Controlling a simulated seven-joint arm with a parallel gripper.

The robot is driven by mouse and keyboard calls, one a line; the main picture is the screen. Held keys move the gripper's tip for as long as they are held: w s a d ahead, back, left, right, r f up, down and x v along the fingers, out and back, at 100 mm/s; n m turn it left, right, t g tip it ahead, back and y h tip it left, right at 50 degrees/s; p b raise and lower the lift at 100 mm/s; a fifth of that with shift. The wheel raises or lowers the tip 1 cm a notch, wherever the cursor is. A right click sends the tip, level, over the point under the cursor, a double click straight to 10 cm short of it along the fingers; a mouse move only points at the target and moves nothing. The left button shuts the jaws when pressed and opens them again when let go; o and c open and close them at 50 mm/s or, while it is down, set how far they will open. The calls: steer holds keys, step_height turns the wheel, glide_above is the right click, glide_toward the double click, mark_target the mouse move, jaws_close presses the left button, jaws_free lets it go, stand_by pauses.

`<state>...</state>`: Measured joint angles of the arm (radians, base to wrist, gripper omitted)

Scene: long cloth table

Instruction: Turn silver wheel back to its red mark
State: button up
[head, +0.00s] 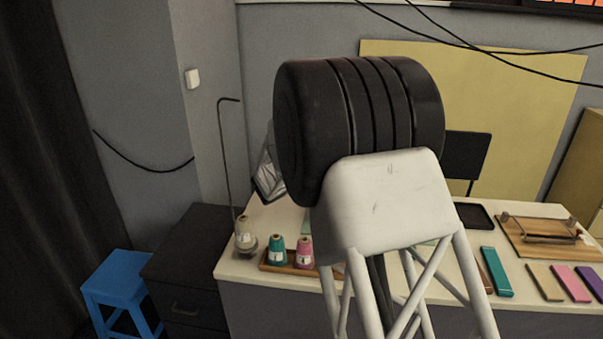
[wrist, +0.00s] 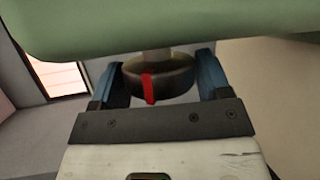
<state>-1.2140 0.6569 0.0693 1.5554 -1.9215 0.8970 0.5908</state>
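The wheel (wrist: 175,82) is a dark, dull metallic round knob in the wrist view. It sits on a short pale shaft under a green body (wrist: 150,25). A red stripe (wrist: 149,88) runs down its near side, a little left of its middle. The blue fingers of my gripper (wrist: 162,75) stand on either side of the wheel, very close to its edges. I cannot tell whether they press on it. My own arm hides the wheel and gripper in the head view. I see no second, fixed mark.
The pale table (head: 232,268) carries thread cones (head: 277,251) on a wooden tray at the left. A dark tray (head: 475,216), a wooden board (head: 510,240), a teal block (head: 496,271) and several coloured blocks lie at the right. A blue stool (head: 118,278) stands left of a dark cabinet (head: 190,250).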

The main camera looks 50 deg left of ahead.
steer(key=c, duration=0.5)
steer(key=shift+r+n+g+h, duration=0.15)
steer(key=shift+n+g+h, duration=0.15)
steer(key=shift+g, duration=0.2)
steer(key=shift+r+g+h, duration=0.1)
steer(key=shift+g+h, duration=0.3)
steer(key=shift+g, duration=0.4)
steer(key=shift+w+a+n+g+h, duration=0.1)
steer(key=shift+n+g+h, duration=0.6)
steer(key=shift+g+h, duration=0.45)
steer(key=g+h, duration=0.2)
steer(key=g, duration=0.1)
steer(key=shift+a+r+n, duration=0.1)
steer(key=shift+n, duration=0.3)
steer(key=shift+n+g+h, duration=0.3)
steer(key=shift+g+h, duration=0.65)
steer(key=shift+g, duration=0.1)
steer(key=shift+w, duration=0.1)
